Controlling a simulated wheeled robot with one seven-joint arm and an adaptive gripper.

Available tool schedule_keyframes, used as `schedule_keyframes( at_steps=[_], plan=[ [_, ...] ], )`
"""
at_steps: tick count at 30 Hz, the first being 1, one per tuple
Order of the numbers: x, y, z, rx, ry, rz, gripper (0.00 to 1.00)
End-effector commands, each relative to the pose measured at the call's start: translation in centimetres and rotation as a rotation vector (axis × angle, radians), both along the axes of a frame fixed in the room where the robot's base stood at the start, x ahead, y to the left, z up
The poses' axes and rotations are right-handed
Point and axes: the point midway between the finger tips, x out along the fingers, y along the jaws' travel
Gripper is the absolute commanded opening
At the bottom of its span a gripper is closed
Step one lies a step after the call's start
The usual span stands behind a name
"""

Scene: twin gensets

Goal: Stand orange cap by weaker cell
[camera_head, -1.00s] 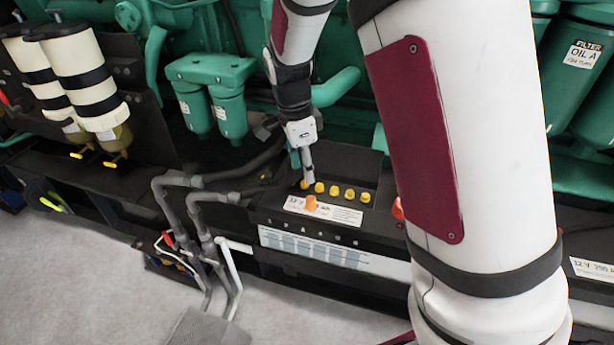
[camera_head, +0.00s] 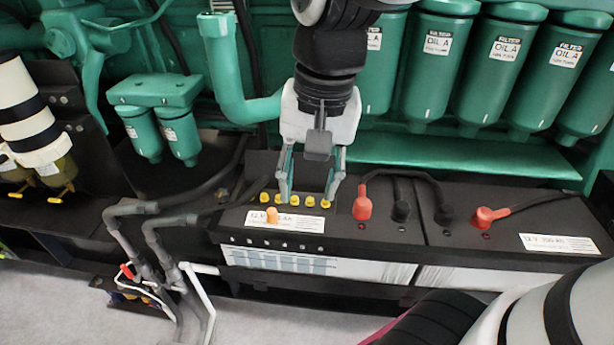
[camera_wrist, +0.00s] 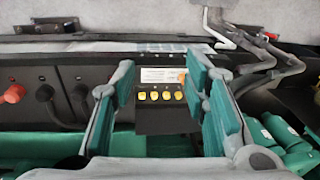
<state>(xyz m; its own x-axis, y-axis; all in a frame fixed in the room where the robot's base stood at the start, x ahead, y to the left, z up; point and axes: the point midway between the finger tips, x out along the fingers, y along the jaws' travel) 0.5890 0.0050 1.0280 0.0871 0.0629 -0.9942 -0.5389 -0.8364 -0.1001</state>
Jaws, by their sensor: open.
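The orange cap (camera_head: 271,215) stands on the white label on top of the left battery (camera_head: 345,232), in front of the row of yellow cell caps (camera_head: 294,199). In the wrist view the orange cap (camera_wrist: 182,75) shows beside the right-hand finger, partly hidden by it. My gripper (camera_head: 308,198) is open and empty, pointing down above the right part of the yellow row. In the wrist view several yellow caps (camera_wrist: 159,95) show between the fingers. The battery's front strip (camera_head: 278,259) has small marks and pale level windows, too small to compare, so I cannot tell which cell is weaker.
A red terminal cover (camera_head: 362,203) and black cables (camera_head: 400,208) lie right of the gripper. Another red cover (camera_head: 490,215) sits farther right. Grey pipes (camera_head: 150,245) stand at the left. Green filters (camera_head: 445,60) and engine parts fill the back.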

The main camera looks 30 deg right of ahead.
Motion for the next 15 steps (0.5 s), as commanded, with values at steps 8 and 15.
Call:
schedule_keyframes(
  at_steps=[8, 15],
  plan=[
    [-9.0, -0.3, 0.6, -0.079, -0.081, 0.408, 0.41],
    [-11.8, -0.5, -0.1, -0.123, -0.093, 0.556, 0.41]
  ],
)
